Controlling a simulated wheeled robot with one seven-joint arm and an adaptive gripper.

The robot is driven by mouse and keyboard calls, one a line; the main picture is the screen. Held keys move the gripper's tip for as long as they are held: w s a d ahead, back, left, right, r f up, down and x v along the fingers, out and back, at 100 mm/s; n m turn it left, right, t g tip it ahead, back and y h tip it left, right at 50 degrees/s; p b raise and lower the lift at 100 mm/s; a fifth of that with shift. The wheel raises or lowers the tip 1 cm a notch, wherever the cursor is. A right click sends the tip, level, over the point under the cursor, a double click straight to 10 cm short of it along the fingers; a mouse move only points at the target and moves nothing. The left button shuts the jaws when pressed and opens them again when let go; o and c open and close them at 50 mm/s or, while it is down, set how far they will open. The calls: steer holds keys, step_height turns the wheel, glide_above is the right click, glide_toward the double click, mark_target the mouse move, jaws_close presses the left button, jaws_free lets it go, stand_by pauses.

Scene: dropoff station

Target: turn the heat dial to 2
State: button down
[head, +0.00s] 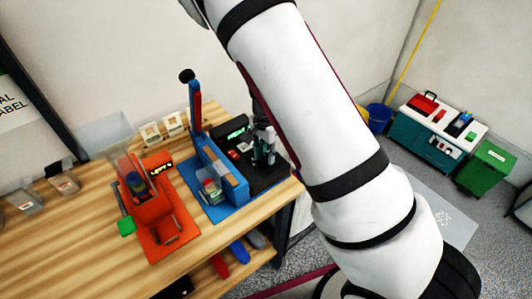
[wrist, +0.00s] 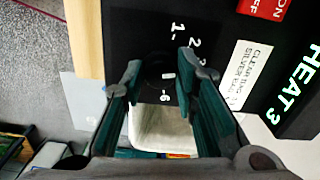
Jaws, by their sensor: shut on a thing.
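The heat dial (wrist: 155,72) is a dark round knob with a pale mark, on the black face of a machine (head: 266,181). White numbers around it include 1, 2 and 6. The green display (wrist: 301,84) reads HEAT 3; it also shows small in the head view (head: 236,131). My gripper (wrist: 160,66) has its two teal-padded fingers on either side of the dial, shut on it. The fingers and shadow hide part of the dial and some numbers. In the head view my gripper (head: 264,146) is over the black machine, and the dial is hidden.
A blue press (head: 212,176) stands close left of the machine, with an orange press (head: 158,205) farther left. The wooden table (head: 60,235) ends just right of the machine.

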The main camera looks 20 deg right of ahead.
mark_target(266, 156)
steer(key=shift+n, duration=3)
steer(key=c, duration=1.2)
jaws_free()
steer(key=shift+c, duration=0.2)
steer(key=shift+r, duration=0.1)
step_height(266, 156, up, 12)
